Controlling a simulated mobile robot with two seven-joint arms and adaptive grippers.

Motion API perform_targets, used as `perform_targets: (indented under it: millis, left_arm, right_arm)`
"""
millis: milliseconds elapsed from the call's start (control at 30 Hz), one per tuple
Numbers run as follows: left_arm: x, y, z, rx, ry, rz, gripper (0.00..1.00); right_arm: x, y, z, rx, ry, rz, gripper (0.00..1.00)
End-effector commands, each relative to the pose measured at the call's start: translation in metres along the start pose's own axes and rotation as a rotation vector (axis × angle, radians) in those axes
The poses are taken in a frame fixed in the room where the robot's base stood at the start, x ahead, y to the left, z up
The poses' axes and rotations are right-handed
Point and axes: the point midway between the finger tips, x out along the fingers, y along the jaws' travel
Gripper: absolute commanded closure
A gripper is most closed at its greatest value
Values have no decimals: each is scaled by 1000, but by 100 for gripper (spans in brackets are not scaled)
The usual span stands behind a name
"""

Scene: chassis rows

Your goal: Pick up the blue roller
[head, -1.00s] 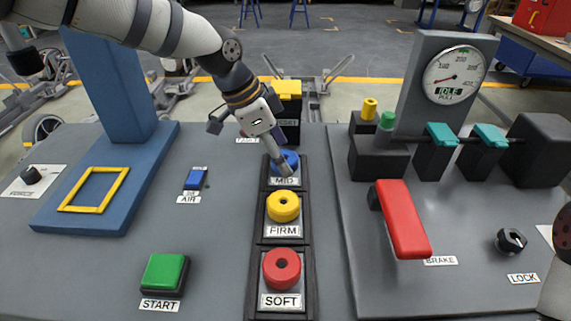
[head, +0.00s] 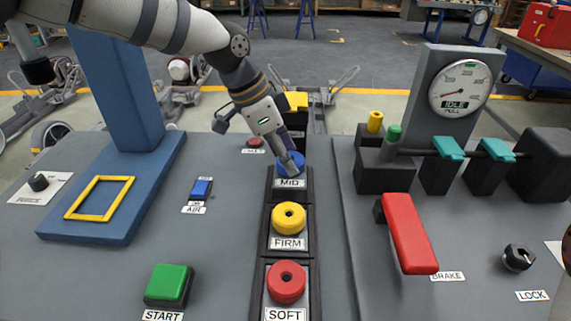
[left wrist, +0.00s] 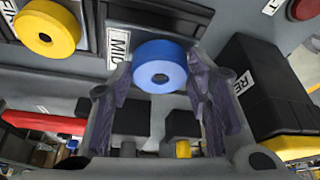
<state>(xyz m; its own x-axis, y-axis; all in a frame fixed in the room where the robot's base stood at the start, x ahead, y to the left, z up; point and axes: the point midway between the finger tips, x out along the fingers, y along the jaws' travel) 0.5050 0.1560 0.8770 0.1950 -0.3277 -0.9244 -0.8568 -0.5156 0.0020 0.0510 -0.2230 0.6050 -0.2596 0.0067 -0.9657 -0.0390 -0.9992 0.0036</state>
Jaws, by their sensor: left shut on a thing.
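The blue roller (head: 290,165) is at the far end of the central row, by the MID label (head: 290,183). My left gripper (head: 287,158) reaches down to it from above and is shut on it. In the left wrist view the blue roller (left wrist: 160,66) sits between the two fingers (left wrist: 160,90), its round face and centre hole showing. It appears raised a little above its MID place. In the head view the fingers hide part of it. My right gripper is not in view.
A yellow roller (head: 288,218) at FIRM and a red roller (head: 286,281) at SOFT stand nearer in the row. A black block with a yellow top (head: 296,101) stands just behind. A red brake lever (head: 409,232) and gauge stand (head: 460,85) are to the right.

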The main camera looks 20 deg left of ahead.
Motion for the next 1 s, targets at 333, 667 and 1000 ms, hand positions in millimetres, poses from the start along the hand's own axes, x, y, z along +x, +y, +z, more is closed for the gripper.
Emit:
perform_targets:
  millis: [333, 667, 1000]
  left_arm:
    - [-102, 84, -1, 11, 13, -20, 90]
    - [-119, 127, 12, 0, 2, -2, 90]
    - [-145, 128, 2, 1, 3, -3, 90]
  right_arm:
    - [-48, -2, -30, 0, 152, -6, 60]
    - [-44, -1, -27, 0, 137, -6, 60]
    - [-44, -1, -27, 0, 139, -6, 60]
